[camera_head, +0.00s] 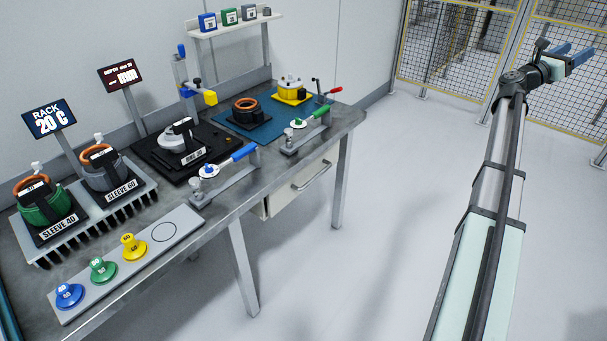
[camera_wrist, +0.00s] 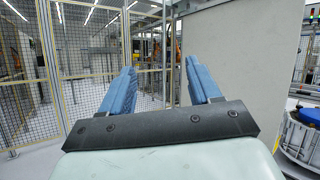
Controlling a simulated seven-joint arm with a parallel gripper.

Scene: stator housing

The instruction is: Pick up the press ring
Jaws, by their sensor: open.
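No single piece is clearly marked as the press ring. On a grey plate (camera_head: 200,222) at the bench's front left stand three knobbed round pieces: blue (camera_head: 69,295), green (camera_head: 103,270) and yellow (camera_head: 134,247). Beside the yellow one is an empty outlined circle. My gripper (camera_head: 577,56) is open and empty, raised at the upper right, far from the bench. In the wrist view its blue fingers (camera_wrist: 161,82) stand apart with nothing between them.
Copper-topped sleeves labelled 40 (camera_head: 43,205) and 60 (camera_head: 105,168) sit in a rack. A black fixture (camera_head: 150,152) holds a grey-white part. Toggle clamps (camera_head: 230,162) line the front edge. A blue mat (camera_head: 226,122) lies behind. Floor between bench and arm is clear; mesh fencing (camera_head: 450,45) stands behind.

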